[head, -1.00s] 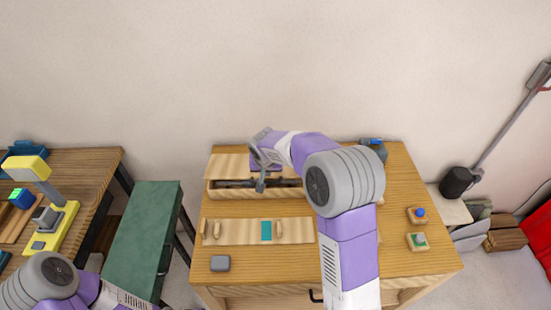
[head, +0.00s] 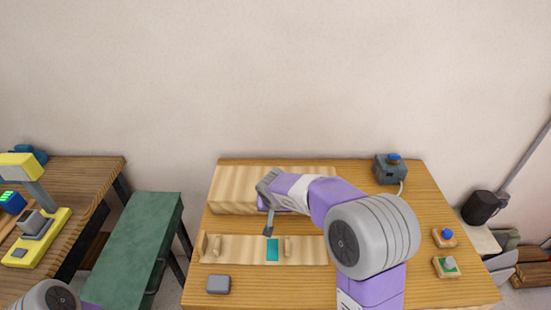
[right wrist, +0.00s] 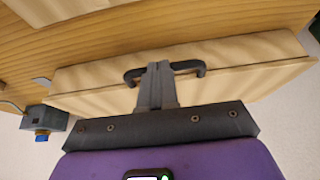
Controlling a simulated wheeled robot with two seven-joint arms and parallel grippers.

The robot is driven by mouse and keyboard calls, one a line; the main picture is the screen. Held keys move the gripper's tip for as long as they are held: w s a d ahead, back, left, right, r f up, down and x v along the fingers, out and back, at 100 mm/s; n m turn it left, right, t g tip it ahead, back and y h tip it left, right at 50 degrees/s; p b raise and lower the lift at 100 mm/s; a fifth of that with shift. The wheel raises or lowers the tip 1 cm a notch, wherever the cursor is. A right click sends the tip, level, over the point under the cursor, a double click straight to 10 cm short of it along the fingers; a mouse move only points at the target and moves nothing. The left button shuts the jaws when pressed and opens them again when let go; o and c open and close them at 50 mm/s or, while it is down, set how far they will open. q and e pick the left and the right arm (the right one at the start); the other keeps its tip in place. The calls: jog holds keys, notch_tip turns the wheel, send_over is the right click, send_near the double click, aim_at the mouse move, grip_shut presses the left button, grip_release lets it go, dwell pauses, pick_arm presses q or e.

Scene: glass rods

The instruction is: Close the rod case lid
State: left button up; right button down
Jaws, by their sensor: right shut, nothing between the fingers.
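The wooden rod case (head: 232,205) stands at the back left of the table in the head view. Its lid (head: 235,180) lies down over the top, and the inside is hidden. In the right wrist view the case front (right wrist: 90,80) shows a dark handle (right wrist: 190,67) and a thin seam along its length. My right gripper (head: 268,232) is shut and empty in front of the case. In the right wrist view its fingers (right wrist: 156,70) overlap the middle of the handle; I cannot tell whether they touch it. My left gripper is out of view.
A wooden rack board (head: 230,248) with a teal patch lies in front of the case. A grey block (head: 218,285) sits at the table's front left. A grey device with a blue knob (head: 390,172) is at the back right. Two small button blocks (head: 444,237) (head: 447,266) stand at the right edge.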

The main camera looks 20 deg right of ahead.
jog(key=shift+s+f, duration=0.1)
jog(key=shift+f, duration=0.1)
dwell(0.4)
jog(key=s+a+f+p+v, duration=0.1)
jog(key=s+p+v, duration=0.1)
jog(key=v, duration=1.1)
jog(key=shift+p, duration=0.7)
jog(key=shift+r, duration=0.25)
